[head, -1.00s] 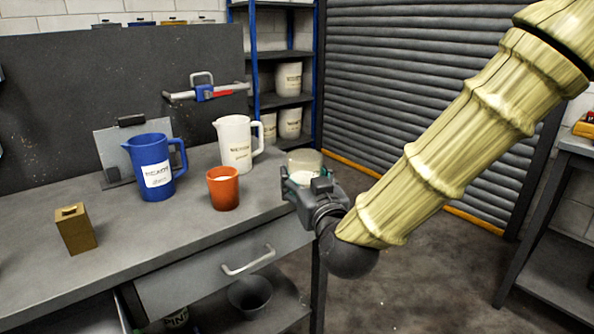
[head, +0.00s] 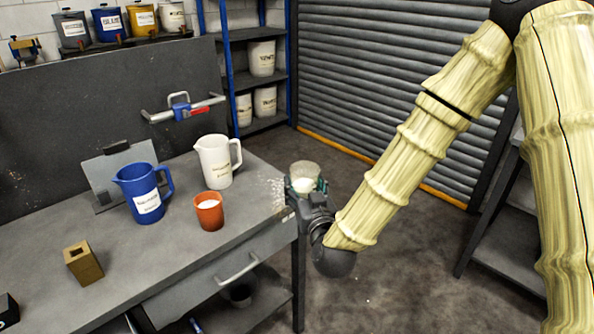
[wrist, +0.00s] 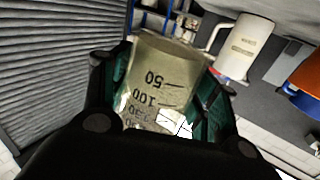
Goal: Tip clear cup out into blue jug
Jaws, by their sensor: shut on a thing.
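The clear cup (head: 305,170) has pale contents and is held by my gripper (head: 306,187) just off the right end of the bench. The wrist view shows the cup (wrist: 160,80) with its printed scale between the two green-lined fingers. The gripper is shut on it. In the head view the cup looks about upright. The blue jug (head: 141,195) with a white label stands on the bench, well to the left of the gripper, its handle to the right. Its inside cannot be made out.
A white jug (head: 214,160) and an orange cup (head: 208,212) with white contents stand between the gripper and the blue jug. A brass-coloured block (head: 83,263) is at front left. A grey board (head: 112,165) leans behind the blue jug. White specks lie near the bench's right end.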

